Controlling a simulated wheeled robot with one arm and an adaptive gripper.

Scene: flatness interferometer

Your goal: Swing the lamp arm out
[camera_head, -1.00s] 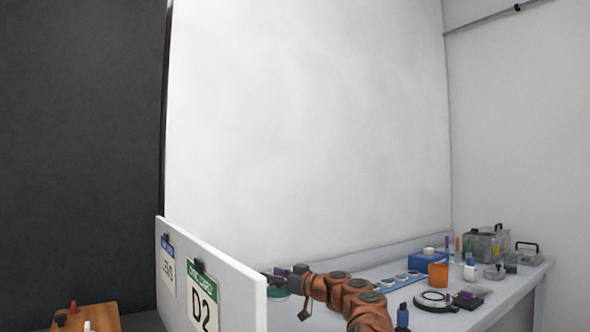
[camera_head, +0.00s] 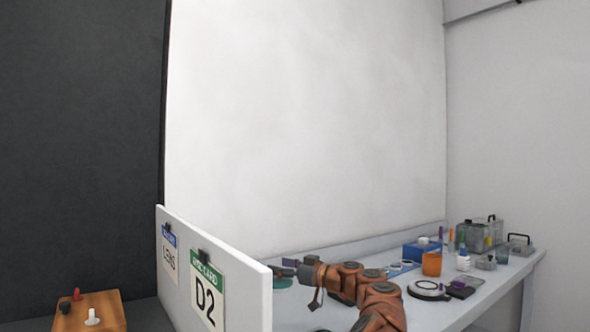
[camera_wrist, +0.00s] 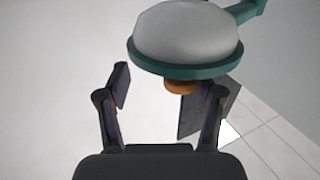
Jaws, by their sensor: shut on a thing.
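The lamp head shows large in the wrist view, with a pale dome (camera_wrist: 186,32) in a teal rim (camera_wrist: 187,69). A teal arm (camera_wrist: 247,8) runs from it to the upper right. A short orange knob (camera_wrist: 180,87) hangs under the rim. The rest of the lamp is hidden.
The white partition (camera_head: 240,285) with LENS and D2 cards stands at the left of the bench. An orange cup (camera_head: 431,264), a blue box (camera_head: 422,249), a round black-rimmed device (camera_head: 428,289) and clear cases (camera_head: 478,235) stand to the right. A wooden box (camera_head: 90,312) is at lower left.

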